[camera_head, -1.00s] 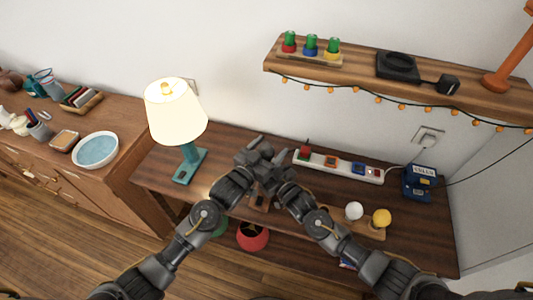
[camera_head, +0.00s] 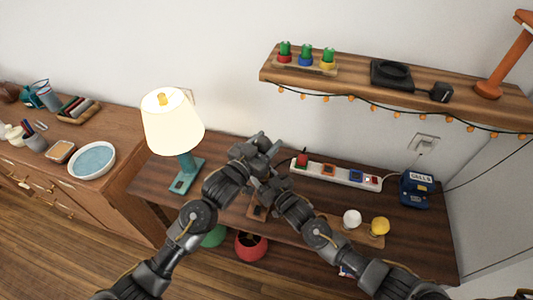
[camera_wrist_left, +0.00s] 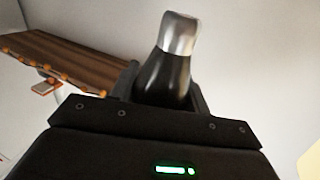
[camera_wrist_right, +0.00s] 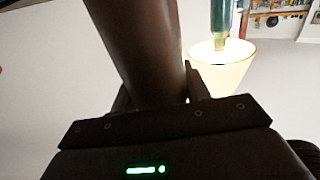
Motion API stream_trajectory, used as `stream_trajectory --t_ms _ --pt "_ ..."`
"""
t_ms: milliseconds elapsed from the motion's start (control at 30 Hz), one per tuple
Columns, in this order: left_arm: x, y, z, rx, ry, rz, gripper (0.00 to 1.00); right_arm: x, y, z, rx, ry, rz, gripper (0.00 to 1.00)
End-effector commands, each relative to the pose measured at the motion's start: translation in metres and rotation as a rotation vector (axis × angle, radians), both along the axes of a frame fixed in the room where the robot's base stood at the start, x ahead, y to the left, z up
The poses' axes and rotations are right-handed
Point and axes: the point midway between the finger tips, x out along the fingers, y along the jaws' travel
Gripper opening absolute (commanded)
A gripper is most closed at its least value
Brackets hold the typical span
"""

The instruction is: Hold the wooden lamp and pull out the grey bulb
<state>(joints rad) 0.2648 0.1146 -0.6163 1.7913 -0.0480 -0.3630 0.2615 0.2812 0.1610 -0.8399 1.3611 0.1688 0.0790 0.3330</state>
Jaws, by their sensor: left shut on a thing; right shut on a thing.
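The grey bulb (camera_wrist_left: 170,70) shows in the left wrist view, dark-bodied with a bare silver end, clear of any socket. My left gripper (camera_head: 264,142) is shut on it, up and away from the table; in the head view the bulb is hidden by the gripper. The wooden lamp (camera_wrist_right: 138,50) shows in the right wrist view as a brown post. My right gripper (camera_head: 262,172) is shut on this post, just below the left gripper. In the head view only the lamp's brown base (camera_head: 257,212) shows between my arms; its top is hidden.
A lit teal lamp (camera_head: 186,165) stands close to the left of my grippers. A power strip (camera_head: 340,173), a blue box (camera_head: 417,190), a white bulb (camera_head: 352,217) and a yellow bulb (camera_head: 380,225) are on the right. A wall shelf (camera_head: 360,78) hangs above.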

Motion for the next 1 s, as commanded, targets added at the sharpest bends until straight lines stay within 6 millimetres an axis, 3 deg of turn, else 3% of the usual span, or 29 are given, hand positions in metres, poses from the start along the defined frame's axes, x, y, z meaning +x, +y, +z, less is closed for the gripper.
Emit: stream_trajectory --t_ms 200,533,567,600,733,1000 --pt "0.0 0.0 0.029 0.0 -0.001 0.0 0.24 0.0 -0.001 0.0 -0.001 0.0 -0.001 0.07" --pt "0.0 0.0 0.034 0.001 0.001 0.0 0.24 0.0 -0.001 0.0 -0.001 0.0 -0.001 0.07" --pt "0.0 0.0 0.034 0.001 0.001 0.0 0.24 0.0 -0.001 0.0 -0.001 0.0 -0.001 0.49" --pt "0.0 0.0 0.034 0.001 0.001 0.0 0.24 0.0 -0.001 0.0 -0.001 -0.001 -0.001 0.54" --pt "0.0 0.0 0.033 0.001 0.001 0.0 0.24 0.0 0.0 0.0 -0.001 -0.001 -0.001 0.71" --pt "0.0 0.0 0.033 0.001 0.001 0.0 0.24 0.0 0.0 0.0 0.0 0.0 0.0 0.72"
